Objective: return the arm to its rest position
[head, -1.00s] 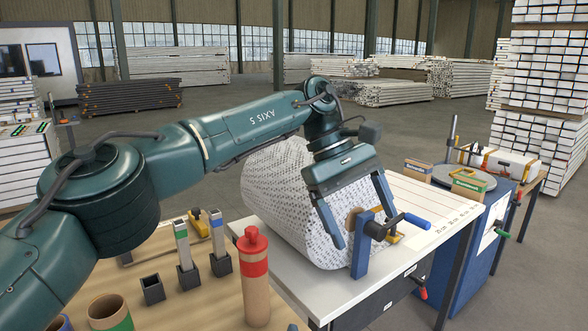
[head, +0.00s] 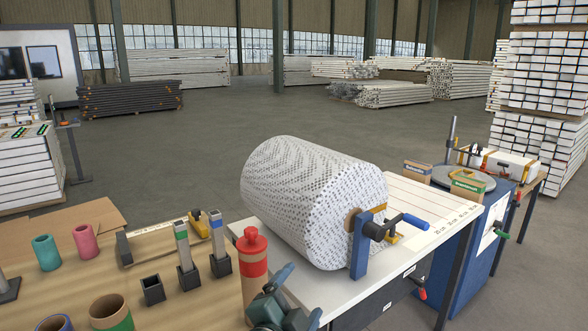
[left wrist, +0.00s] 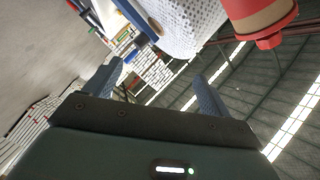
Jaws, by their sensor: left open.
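My left arm is mostly out of the head view. My right gripper is in neither view.
The patterned roll (head: 305,200) lies on the white-topped table with a blue crank stand (head: 362,245). Small tubes (head: 85,241), square holders (head: 187,280) and a tray stand on the wooden bench at left. Open floor (head: 220,140) lies behind.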

